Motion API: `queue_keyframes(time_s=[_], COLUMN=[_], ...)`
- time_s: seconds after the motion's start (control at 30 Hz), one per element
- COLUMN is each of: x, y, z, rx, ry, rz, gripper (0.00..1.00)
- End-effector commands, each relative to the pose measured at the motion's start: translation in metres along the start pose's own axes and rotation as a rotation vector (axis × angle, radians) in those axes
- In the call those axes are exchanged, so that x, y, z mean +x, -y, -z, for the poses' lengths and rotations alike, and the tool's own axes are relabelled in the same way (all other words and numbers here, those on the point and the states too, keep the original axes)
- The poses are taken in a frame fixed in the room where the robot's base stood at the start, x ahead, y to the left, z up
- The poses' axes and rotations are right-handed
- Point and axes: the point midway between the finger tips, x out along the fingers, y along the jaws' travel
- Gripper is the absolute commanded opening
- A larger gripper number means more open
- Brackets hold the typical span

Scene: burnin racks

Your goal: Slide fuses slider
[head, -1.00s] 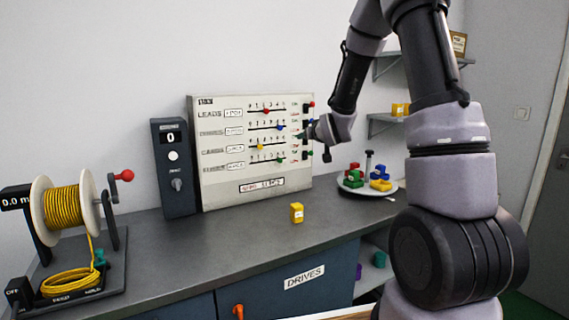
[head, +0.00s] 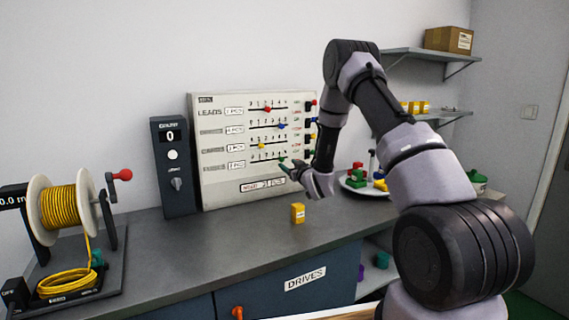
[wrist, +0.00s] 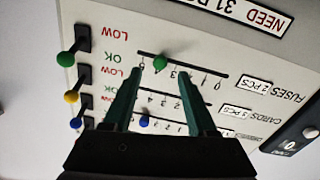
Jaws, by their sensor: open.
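The panel (head: 208,187) stands against the wall at the back of the counter, with several rows of sliders. The fuses row is the lowest, with a green slider knob (wrist: 160,63). In the head view my gripper (head: 288,167) is at the panel's lower right and partly covers the fuses row.
A yellow block (head: 297,213) stands on the counter (head: 240,240). A plate of coloured blocks (head: 358,186) is behind my arm. A cable spool (head: 68,212) stands left.

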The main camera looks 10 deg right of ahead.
Motion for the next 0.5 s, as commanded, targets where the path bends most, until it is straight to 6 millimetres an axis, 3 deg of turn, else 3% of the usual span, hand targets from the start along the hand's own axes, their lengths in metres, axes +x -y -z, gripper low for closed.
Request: queue_keyframes(time_s=[0.2,0.5], x=[0.034,0.046], y=[0.0,0.0], z=[0.0,0.0], rx=[-0.001,0.0], ry=[-0.001,0.001], rz=[0.001,0.0], gripper=[0.58,0.58])
